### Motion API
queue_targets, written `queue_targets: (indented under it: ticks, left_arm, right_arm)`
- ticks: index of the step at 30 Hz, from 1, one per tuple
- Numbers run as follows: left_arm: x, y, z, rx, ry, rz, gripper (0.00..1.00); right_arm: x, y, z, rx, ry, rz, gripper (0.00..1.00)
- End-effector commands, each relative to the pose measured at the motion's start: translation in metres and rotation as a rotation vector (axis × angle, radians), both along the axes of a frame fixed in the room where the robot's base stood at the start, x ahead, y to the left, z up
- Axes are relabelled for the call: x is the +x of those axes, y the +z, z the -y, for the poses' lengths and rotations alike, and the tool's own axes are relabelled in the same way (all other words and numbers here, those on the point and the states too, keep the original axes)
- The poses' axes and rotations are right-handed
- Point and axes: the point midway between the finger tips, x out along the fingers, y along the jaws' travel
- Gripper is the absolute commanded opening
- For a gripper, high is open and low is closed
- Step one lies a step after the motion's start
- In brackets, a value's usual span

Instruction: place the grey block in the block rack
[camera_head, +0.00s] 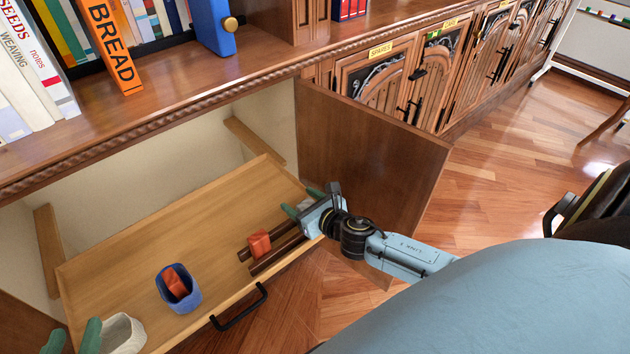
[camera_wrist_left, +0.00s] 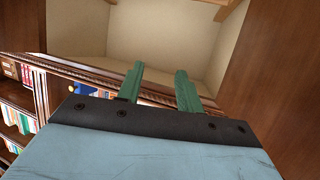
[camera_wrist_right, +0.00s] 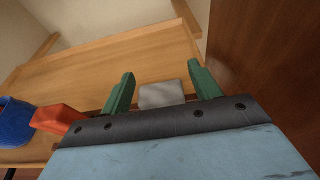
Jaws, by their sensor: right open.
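The grey block (camera_wrist_right: 162,94) lies between the spread green fingers of my right gripper (camera_wrist_right: 158,88) in the right wrist view, with a gap visible on either side. In the head view my right gripper (camera_head: 303,201) is at the right end of the pull-out tray and largely hides the block. The block rack, two dark parallel rails (camera_head: 272,262), lies on the tray with a red block (camera_head: 259,243) on it. Whether the grey block touches the rails is hidden. My left gripper (camera_head: 74,338) is open and empty at the lower left; it also shows in the left wrist view (camera_wrist_left: 162,82).
A blue cup (camera_head: 188,302) holding a red block (camera_head: 175,283) stands on the tray (camera_head: 150,245), left of the rack. A whitish bowl (camera_head: 123,335) is near my left gripper. An open cabinet door (camera_head: 365,150) stands beside my right gripper. The tray's back is clear.

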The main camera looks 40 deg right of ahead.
Motion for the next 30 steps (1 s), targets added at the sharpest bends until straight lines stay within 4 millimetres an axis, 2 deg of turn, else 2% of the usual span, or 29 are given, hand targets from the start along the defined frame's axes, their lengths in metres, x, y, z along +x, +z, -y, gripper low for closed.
queue_targets:
  ticks: [2,8,12,18,26,29,30]
  left_arm:
    - [-0.003,-0.006,-0.005,0.017,0.008,-0.053,0.36]
    - [-0.023,-0.034,-0.016,0.068,0.023,-0.248,0.36]
    - [-0.043,-0.053,-0.026,0.106,0.037,-0.401,0.36]
    - [-0.066,-0.069,-0.036,0.142,0.05,-0.555,0.36]
    - [-0.077,-0.076,-0.04,0.158,0.055,-0.621,0.36]
    - [-0.078,-0.077,-0.04,0.159,0.057,-0.627,0.36]
    - [-0.078,-0.077,-0.04,0.159,0.057,-0.628,0.36]
  right_arm:
    - [0.0,0.004,0.0,0.0,0.0,0.0,0.62]
    - [-0.031,0.013,0.002,0.001,0.0,-0.003,0.62]
    - [-0.058,0.021,0.004,0.001,0.001,-0.003,0.62]
    - [-0.092,0.031,0.007,-0.001,-0.001,-0.003,0.62]
    - [-0.113,0.038,0.009,0.011,-0.006,-0.001,0.62]
    - [-0.113,0.045,0.009,0.111,-0.072,0.0,0.62]
    - [-0.113,0.05,0.009,0.197,-0.127,-0.001,0.62]
